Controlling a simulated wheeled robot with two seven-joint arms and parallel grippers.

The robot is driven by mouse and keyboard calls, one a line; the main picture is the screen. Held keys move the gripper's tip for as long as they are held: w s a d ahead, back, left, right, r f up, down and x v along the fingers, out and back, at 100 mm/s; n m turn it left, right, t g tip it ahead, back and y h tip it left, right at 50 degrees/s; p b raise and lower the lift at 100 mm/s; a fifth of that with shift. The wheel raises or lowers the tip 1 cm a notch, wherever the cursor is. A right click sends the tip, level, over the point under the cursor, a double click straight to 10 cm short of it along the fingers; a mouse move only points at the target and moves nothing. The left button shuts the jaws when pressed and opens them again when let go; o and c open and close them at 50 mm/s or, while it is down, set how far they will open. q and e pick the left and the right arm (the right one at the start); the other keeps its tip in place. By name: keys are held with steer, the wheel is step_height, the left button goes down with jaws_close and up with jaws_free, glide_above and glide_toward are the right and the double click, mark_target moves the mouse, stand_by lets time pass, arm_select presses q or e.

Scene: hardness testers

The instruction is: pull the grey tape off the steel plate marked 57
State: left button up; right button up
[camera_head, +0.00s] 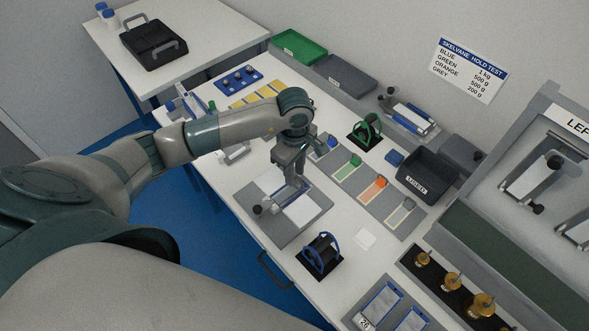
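My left gripper (289,190) points down over a grey mat (280,234) near the table's front edge. Pale plates lie on the mat beneath it, one of them (302,209) just to its right. A small metal clamp with a dark knob (257,209) is close to the gripper's left. The fingertips are small and partly merge with the clamp and plate, so their opening is unclear. I cannot read a number 57 on any plate, and grey tape on the mat cannot be made out. My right gripper is not in view.
A board with coloured-end strips, including green (355,161) and orange (379,183), lies right of the gripper. A blue tape dispenser (321,254) stands in front, a green one (366,132) behind. A dark bin (427,175), brass weights (452,281) and a tester rack (520,250) stand right.

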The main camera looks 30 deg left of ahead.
arm_select(q)
jaws_close()
steer(key=shift+r, duration=0.1)
stand_by(0.6)
steer(key=shift+r+p, duration=1.15)
steer(key=shift+r, duration=1.3)
